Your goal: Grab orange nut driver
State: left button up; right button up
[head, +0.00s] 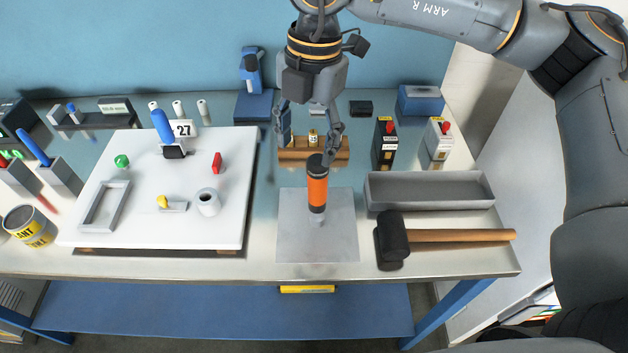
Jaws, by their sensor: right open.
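The orange nut driver (317,191) has an orange grip with a black top and a short grey lower end. It looks upright over the grey metal plate (290,245) in the middle of the bench. My right gripper (306,148) comes down from the top, just behind and above the driver's black top. Its fingers are spread and nothing is held between them. The right fingertip overlaps the driver's top edge in the picture; I cannot tell whether they touch. My left gripper is not in view.
A white board (130,215) with small parts lies to the left. A mallet (460,236) and a grey tray (430,203) are to the right of the plate. A wooden rack (296,156) with small bottles stands behind the driver. Two small boxes, black (384,148) and white (438,145), stand behind the tray.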

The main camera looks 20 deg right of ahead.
aim_at(320, 161)
jog(key=shift+w+d+r+m+h, duration=0.15)
jog(key=shift+w+d+r+h, duration=0.1)
jog(key=shift+d, duration=0.25)
jog(key=shift+w+d+r+m+h, duration=0.15)
jog(key=shift+d+h, duration=0.1)
jog(key=shift+d, duration=0.25)
jog(key=shift+d+f, duration=0.25)
notch_tip(320, 161, down, 8)
jog(key=shift+r+p, duration=0.2)
jog(key=shift+p, duration=0.85)
jog(key=f+p, duration=0.2)
jog(key=f, duration=0.2)
jog(key=shift+w+a+f+p, duration=0.1)
jog(key=shift+w+f+p, duration=0.2)
jog(key=shift+f+p, duration=0.1)
jog(key=shift+f, duration=0.3)
grip_shut()
